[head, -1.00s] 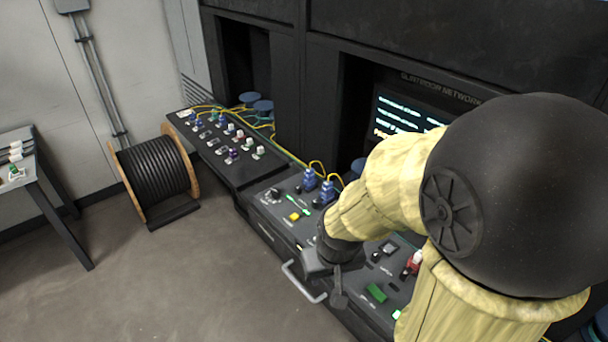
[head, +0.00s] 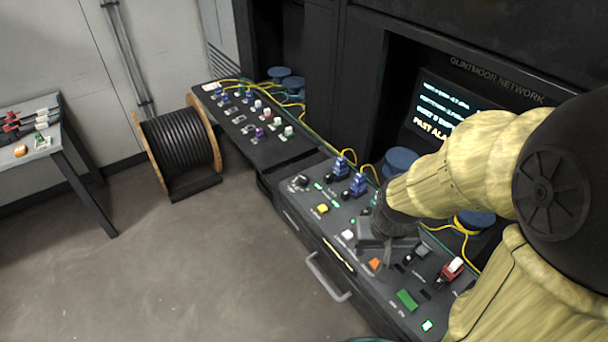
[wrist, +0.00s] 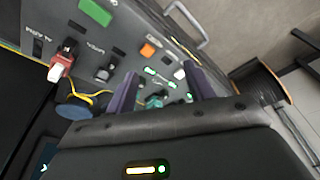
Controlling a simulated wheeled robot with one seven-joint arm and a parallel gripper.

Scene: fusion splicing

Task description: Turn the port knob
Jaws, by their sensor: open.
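My gripper (head: 380,245) is over the middle of the sloped console panel (head: 330,228) in the head view. In the wrist view its two purple fingers (wrist: 160,75) stand apart, with a teal-green part (wrist: 155,101) visible between them, partly hidden by the gripper body. I cannot tell whether they touch it. A dark round knob (head: 302,182) sits at the panel's far left end. A dark knob-like control (wrist: 104,73) also shows beside the fingers in the wrist view. The labels are too blurred to tell which is the port knob.
Blue connectors (head: 357,185) with yellow cables stand behind the panel's left part. An orange button (head: 375,264), a green block (head: 407,299) and a red-and-white switch (head: 451,270) are near my gripper. A handle (head: 328,278) juts from the front. A cable reel (head: 180,152) stands on open floor.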

